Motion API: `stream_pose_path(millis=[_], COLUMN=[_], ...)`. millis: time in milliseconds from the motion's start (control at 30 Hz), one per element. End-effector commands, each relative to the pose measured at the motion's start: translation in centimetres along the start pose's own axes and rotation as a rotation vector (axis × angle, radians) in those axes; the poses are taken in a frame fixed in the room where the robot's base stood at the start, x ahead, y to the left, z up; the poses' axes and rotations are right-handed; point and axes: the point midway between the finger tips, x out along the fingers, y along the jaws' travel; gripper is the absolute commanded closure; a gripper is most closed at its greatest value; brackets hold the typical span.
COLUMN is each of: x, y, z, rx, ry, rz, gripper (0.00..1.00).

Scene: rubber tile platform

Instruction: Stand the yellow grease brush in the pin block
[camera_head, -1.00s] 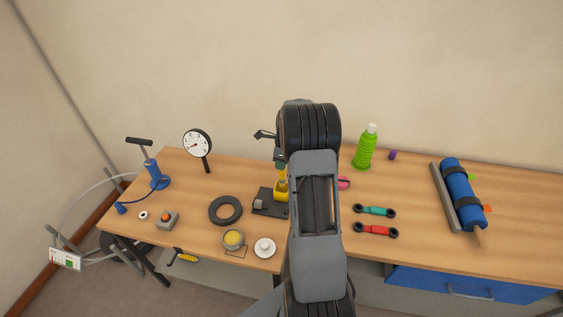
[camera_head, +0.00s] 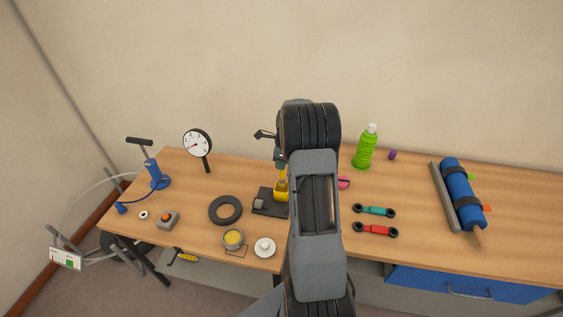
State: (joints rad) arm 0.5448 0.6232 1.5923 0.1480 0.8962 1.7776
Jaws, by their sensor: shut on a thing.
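My gripper (camera_head: 281,168) is shut on the yellow grease brush (camera_head: 283,181), seen just left of my dark arm. The brush is roughly upright, its lower end at the yellow square holder on the dark block (camera_head: 266,208). I take this dark block with the yellow holder to be the pin block. The brush's lower end overlaps the holder's top in the picture; I cannot tell whether it is inside or just above it. My arm hides the right side of the block, and the fingertips are too small to see clearly.
A black ring (camera_head: 225,222) lies left of the block. A yellow-filled tin (camera_head: 233,238) and a white lidded dish (camera_head: 264,247) stand in front. A dial gauge (camera_head: 197,144) stands at the back left. A green bottle (camera_head: 366,149) and two links (camera_head: 375,220) are right of my arm.

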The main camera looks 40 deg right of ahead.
Motion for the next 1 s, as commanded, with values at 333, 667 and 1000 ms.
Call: stream_pose_path(millis=[333, 667, 1000], x=[-0.04, 0.07, 0.79], y=[0.00, 0.00, 0.00], z=[0.01, -0.01, -0.10], rx=[0.000, 0.000, 0.000], ry=[0.000, 0.000, 0.000], rz=[0.000, 0.000, 0.000], gripper=[1.00, 1.00, 1.00])
